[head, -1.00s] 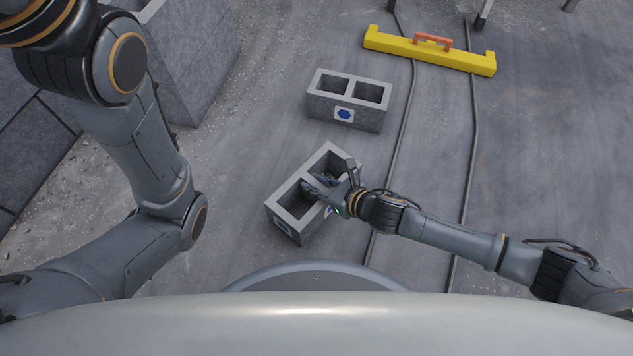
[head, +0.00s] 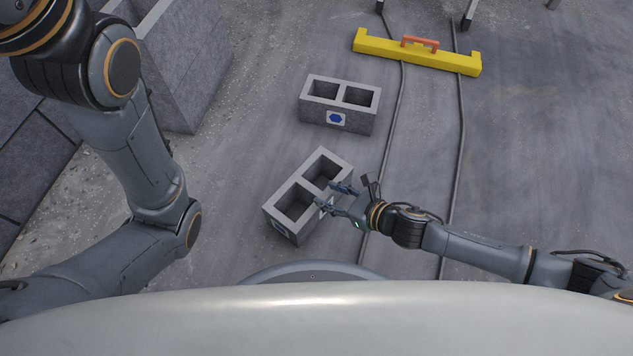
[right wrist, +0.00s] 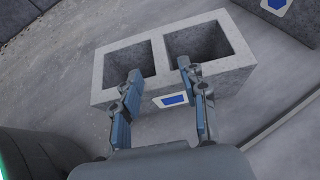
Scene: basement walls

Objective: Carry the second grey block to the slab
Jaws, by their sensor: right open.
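Two grey hollow blocks stand on the floor, each with two openings on top and a blue-marked white label on its side. The nearer grey block (head: 272,206) sits turned at an angle. It also fills the middle of the right wrist view (right wrist: 98,72). The farther grey block (head: 318,111) stands behind it; its label corner shows at the top right of the wrist view (right wrist: 298,18). My right gripper (head: 337,196) is open and empty at the nearer block's right side, its fingers pointing at it. Whether they touch is unclear. My left gripper is out of view. No slab is clearly identifiable.
A yellow bar (head: 420,53) with an orange handle lies at the back. Two thin cables (head: 399,105) run along the floor right of the blocks. A large grey block structure (head: 195,80) stands at the upper left. The floor on the right is clear.

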